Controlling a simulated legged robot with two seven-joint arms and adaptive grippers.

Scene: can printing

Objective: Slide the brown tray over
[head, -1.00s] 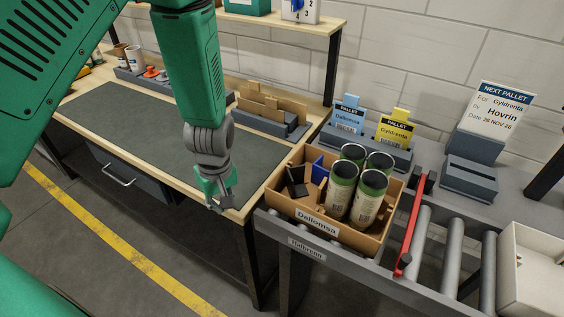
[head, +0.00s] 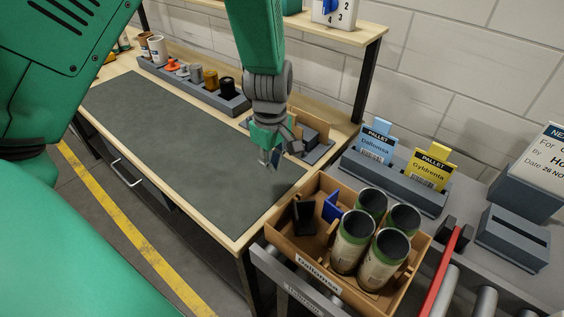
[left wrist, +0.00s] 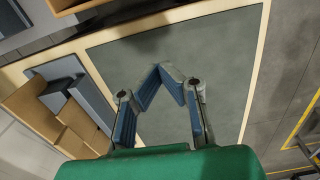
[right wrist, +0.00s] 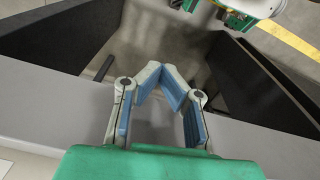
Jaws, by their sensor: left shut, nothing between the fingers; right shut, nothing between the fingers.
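The brown tray (head: 283,243) with a "Dallomsa" label sits at the lower right in the head view, on the left end of the roller conveyor. It holds several green-and-cream cans (head: 352,243), a blue part (head: 331,206) and a black part (head: 303,216). My left gripper (head: 270,162) is shut and empty above the bench mat, behind and left of the tray and apart from it. In the left wrist view its fingertips (left wrist: 171,74) meet over the mat. My right gripper (right wrist: 161,74) is shut and empty in the right wrist view; the head view does not show it.
The dark mat (head: 175,140) is clear. A grey parts rack (head: 190,90) and a card holder (head: 315,148) stand along the bench's back. A red bar (head: 441,275) crosses the conveyor right of the tray. Blue and yellow pallet cards (head: 376,141) stand behind the tray.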

